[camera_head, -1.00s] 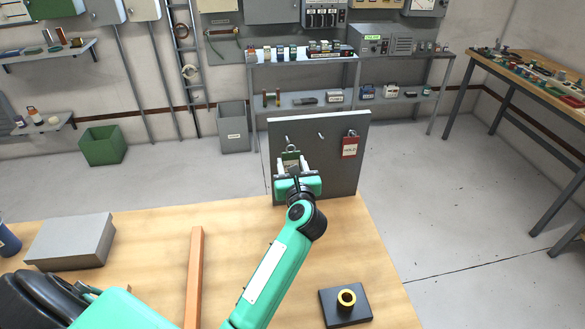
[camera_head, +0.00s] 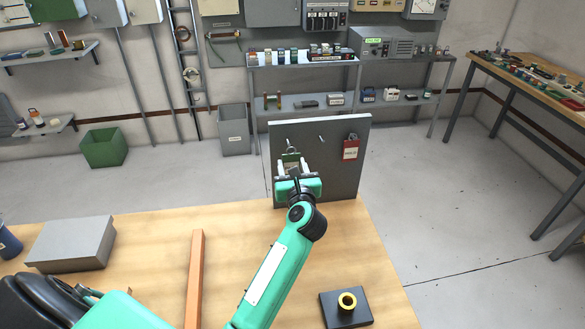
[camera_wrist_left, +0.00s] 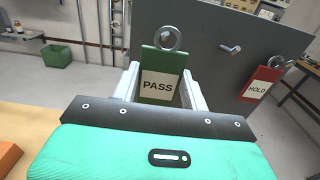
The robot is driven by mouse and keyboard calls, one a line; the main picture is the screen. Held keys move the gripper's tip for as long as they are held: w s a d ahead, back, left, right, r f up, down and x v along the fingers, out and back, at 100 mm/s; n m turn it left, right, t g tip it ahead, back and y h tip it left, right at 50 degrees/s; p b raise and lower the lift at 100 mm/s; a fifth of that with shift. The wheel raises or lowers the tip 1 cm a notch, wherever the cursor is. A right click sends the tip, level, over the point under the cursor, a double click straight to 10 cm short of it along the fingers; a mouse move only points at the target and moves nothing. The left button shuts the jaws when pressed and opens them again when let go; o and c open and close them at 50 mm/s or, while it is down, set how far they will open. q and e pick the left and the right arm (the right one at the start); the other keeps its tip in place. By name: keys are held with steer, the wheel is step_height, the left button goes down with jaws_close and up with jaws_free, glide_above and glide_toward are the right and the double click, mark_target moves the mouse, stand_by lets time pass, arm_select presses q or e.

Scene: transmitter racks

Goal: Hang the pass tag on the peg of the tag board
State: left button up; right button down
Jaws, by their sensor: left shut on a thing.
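The green pass tag (camera_wrist_left: 161,75), with a white PASS label and a metal ring at its top, is upright between the fingers of my left gripper (camera_wrist_left: 165,88). The gripper is shut on it. In the head view, my left gripper (camera_head: 293,168) holds the pass tag (camera_head: 291,157) in front of the left part of the grey tag board (camera_head: 338,180). A bare peg (camera_head: 321,139) sticks out right of the tag; in the wrist view this peg (camera_wrist_left: 230,49) is also right of the ring. I cannot tell whether the ring touches the left peg (camera_head: 287,140). My right gripper is not in view.
A red hold tag (camera_head: 351,148) hangs at the board's right side. On the wooden table are a grey box (camera_head: 72,243), an orange bar (camera_head: 195,275) and a black block with a yellow ring (camera_head: 346,307). Shelves stand behind the board.

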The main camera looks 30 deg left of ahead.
arm_select(q)
steer(key=shift+w+a, duration=0.4)
steer(key=shift+w, duration=0.15)
steer(key=shift+w+a, duration=0.4)
steer(key=shift+w, duration=0.2)
steer(key=shift+w+a, duration=0.1)
steer(key=shift+w+a+f, duration=0.1)
steer(key=shift+f, duration=0.05)
steer(key=shift+w+a+f+b, duration=0.15)
steer(key=shift+w+f+b, duration=0.05)
steer(key=shift+f+b, duration=0.1)
stand_by(0.5)
steer(key=shift+w+a+f, duration=0.1)
steer(key=shift+w, duration=0.1)
